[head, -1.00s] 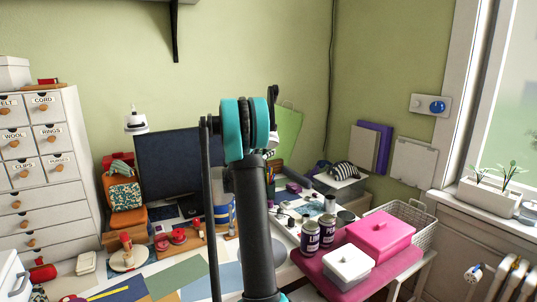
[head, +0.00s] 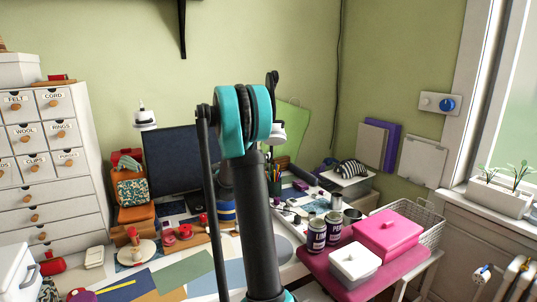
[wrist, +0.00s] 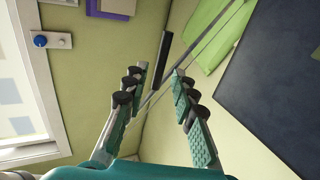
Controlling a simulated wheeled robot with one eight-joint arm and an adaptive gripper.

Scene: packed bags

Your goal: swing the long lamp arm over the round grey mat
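A round grey-blue mat (head: 234,272) lies on the table in the head view, partly hidden behind my arm. A white lamp-like shade (head: 145,115) with a knob on top shows at the monitor's upper left corner. Another white part (head: 278,134) shows just right of my teal joint. My arm covers the space between them, so I cannot tell whether the long lamp arm joins them. In the wrist view a dark bar (wrist: 163,60) shows between the fingertips; I cannot tell if it is the lamp arm. My gripper (wrist: 160,76) is open, its fingers apart and gripping nothing.
A dark monitor (head: 174,160) stands at the back. A pink box (head: 388,234), a white box (head: 354,262) and two cans crowd the right side. A white drawer cabinet (head: 48,210) stands left. A shelf bracket (head: 182,28) hangs above. Coloured sheets lie flat in front.

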